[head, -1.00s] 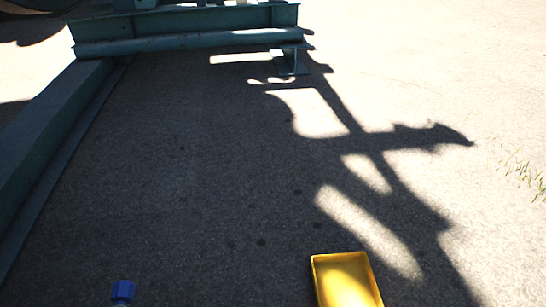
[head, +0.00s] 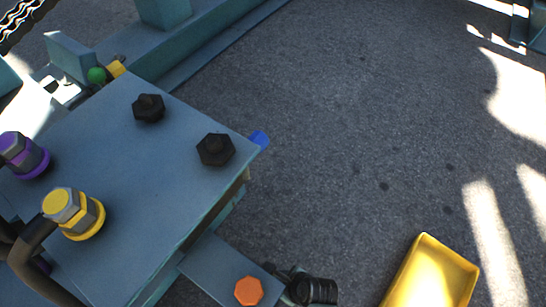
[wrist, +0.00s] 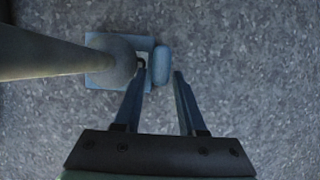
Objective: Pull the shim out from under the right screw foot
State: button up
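In the wrist view a grey screw post with a round foot (wrist: 112,62) comes in from the left. A flat teal square plate (wrist: 98,78) shows from under the foot and fits the shim, though I cannot be sure. A rounded blue-grey block (wrist: 161,64) sits at its right edge; whether it is joined to the plate is unclear. My gripper (wrist: 158,84) is open. Its left fingertip overlaps the plate's right edge in the picture, and the block lies just beyond the gap between the fingertips. I cannot make out the gripper or the foot in the head view.
A yellow tray (head: 432,275) lies on the grey ground at lower right of the head view. A blue-grey bolted plate (head: 125,190) fills the left, with a blue piece (head: 260,139) at its corner.

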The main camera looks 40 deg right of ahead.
jog(key=shift+w+a+f+b, duration=0.2)
jog(key=shift+w+f+b, duration=0.35)
jog(key=shift+f, duration=0.15)
jog(key=shift+w+a+f+b, duration=0.2)
jog(key=shift+w+f+b, duration=0.3)
jog(key=shift+f, duration=0.2)
grip_shut()
jog(key=shift+s, duration=0.1)
dwell(0.4)
